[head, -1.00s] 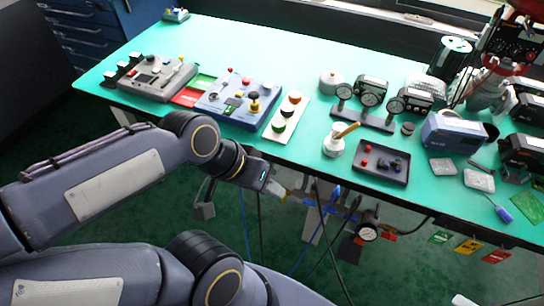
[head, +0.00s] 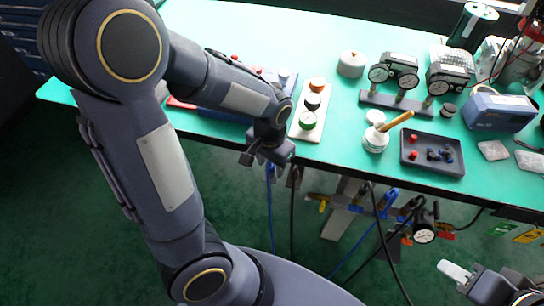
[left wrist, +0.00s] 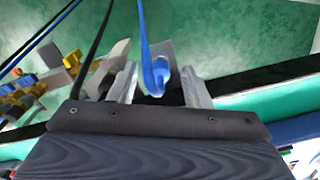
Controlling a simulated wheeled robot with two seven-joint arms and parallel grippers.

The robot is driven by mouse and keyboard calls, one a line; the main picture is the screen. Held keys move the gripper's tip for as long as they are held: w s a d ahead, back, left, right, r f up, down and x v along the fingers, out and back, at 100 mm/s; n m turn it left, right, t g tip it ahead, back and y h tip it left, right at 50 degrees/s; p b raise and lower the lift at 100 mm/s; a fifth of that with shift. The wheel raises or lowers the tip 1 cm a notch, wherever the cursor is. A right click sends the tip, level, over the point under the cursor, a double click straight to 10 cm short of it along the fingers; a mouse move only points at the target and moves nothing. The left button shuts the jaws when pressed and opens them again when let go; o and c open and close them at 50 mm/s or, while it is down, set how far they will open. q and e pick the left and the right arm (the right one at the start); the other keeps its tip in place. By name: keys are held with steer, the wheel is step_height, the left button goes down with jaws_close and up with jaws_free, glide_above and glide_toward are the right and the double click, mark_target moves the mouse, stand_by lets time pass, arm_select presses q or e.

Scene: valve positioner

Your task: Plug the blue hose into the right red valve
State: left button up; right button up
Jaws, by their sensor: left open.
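A blue hose (head: 271,205) hangs below the table's front edge. My left gripper (head: 262,160) is at that edge, just above the hanging hose. In the left wrist view the blue hose (left wrist: 146,35) and its thicker blue end (left wrist: 156,76) lie between the open fingers of my left gripper (left wrist: 158,88). No grip on it shows. Under the table is a pipe assembly with a gauge (head: 425,236). Small red parts (head: 406,241) show beside the gauge; which is the right red valve, I cannot tell. My right gripper (head: 480,280) is partly in view at bottom right.
A black hose (head: 292,215) hangs beside the blue one. Blue (head: 387,199) and yellow (head: 322,206) handles show on the pipe assembly. The green table (head: 335,160) carries a button panel (head: 307,118), gauges and a dark tray (head: 410,165). Its front edge is close to my left gripper.

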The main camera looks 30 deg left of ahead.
arm_select(q)
steer(key=shift+f, duration=1.25)
jaws_close()
